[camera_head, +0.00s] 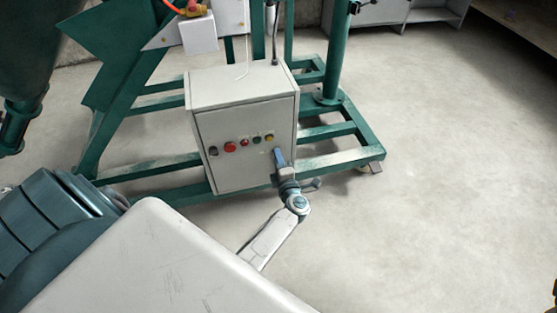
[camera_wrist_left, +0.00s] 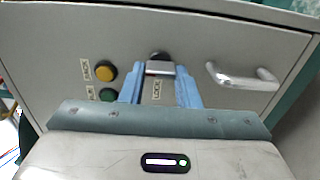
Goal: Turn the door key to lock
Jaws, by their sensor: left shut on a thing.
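A light grey control box (camera_head: 230,165) stands on a green steel frame in the head view. My left gripper (camera_head: 280,157) reaches the right side of its front panel, and its blue fingers are at the panel face. In the left wrist view my left gripper (camera_wrist_left: 160,80) is shut on the door key (camera_wrist_left: 160,67), a small dark and silver piece between the two blue fingertips. A label reading LOCK (camera_wrist_left: 157,90) shows between the fingers below it. The key is hidden by the gripper in the head view. My right gripper is not in view.
A silver door handle (camera_wrist_left: 242,78) sits right of the key. A yellow button (camera_wrist_left: 106,74) and a green button (camera_wrist_left: 107,95) sit to its left. The green frame (camera_head: 345,160) surrounds the box. Open concrete floor (camera_head: 440,180) lies to the right.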

